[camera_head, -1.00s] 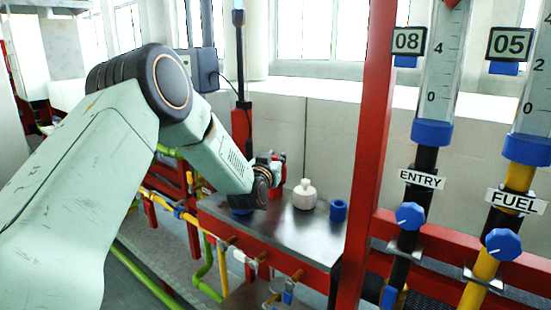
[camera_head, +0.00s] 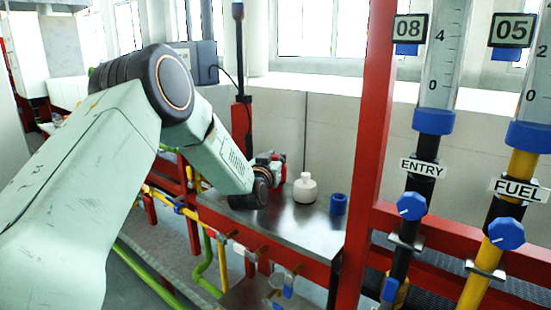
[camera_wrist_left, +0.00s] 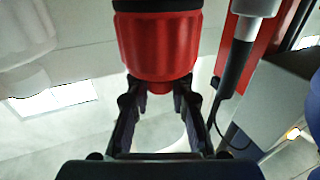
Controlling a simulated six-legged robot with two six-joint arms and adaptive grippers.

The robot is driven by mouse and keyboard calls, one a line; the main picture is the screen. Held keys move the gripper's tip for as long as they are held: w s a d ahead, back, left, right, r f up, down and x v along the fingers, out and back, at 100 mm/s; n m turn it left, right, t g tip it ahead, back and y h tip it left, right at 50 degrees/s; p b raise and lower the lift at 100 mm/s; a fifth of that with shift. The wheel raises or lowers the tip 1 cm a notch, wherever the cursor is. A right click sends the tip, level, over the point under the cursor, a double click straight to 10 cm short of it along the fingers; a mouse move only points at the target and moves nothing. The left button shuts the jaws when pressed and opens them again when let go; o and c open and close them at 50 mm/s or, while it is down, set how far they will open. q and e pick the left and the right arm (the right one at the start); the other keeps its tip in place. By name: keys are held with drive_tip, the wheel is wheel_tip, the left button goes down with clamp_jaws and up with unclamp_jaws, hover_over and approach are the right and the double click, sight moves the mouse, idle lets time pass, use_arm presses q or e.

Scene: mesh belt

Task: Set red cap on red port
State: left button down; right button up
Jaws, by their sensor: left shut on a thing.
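My left gripper (camera_head: 268,170) is over the metal table, left of the white bottle, and small in the head view. In the left wrist view the gripper's (camera_wrist_left: 158,90) two fingers are shut on the red cap (camera_wrist_left: 158,45), a ribbed red cylinder with a narrower red end between the fingers. A dark band lies at the cap's far end; I cannot tell if it is part of the cap or something it touches. The red cap (camera_head: 280,160) shows only partly beside the fingers in the head view. I cannot make out the red port. My right gripper is not in view.
The white bottle (camera_head: 305,188) and a blue cap (camera_head: 338,204) stand on the metal table (camera_head: 300,232). A red post (camera_head: 365,130) rises at the table's right. Two gauges with blue knobs (camera_head: 411,206) are further right. A dark pole (camera_head: 239,60) stands behind the gripper.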

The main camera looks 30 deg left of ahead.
sight(276, 156)
use_arm(q)
drive_tip(key=shift+r, duration=0.25)
drive_tip(key=shift+r+p, duration=1)
drive_tip(key=shift+r, duration=0.05)
idle(1.0)
drive_tip(key=shift+f+b, duration=0.8)
drive_tip(key=shift+f, duration=0.5)
drive_tip(key=c, duration=1.1)
unclamp_jaws()
wheel_tip(276, 156, up, 10)
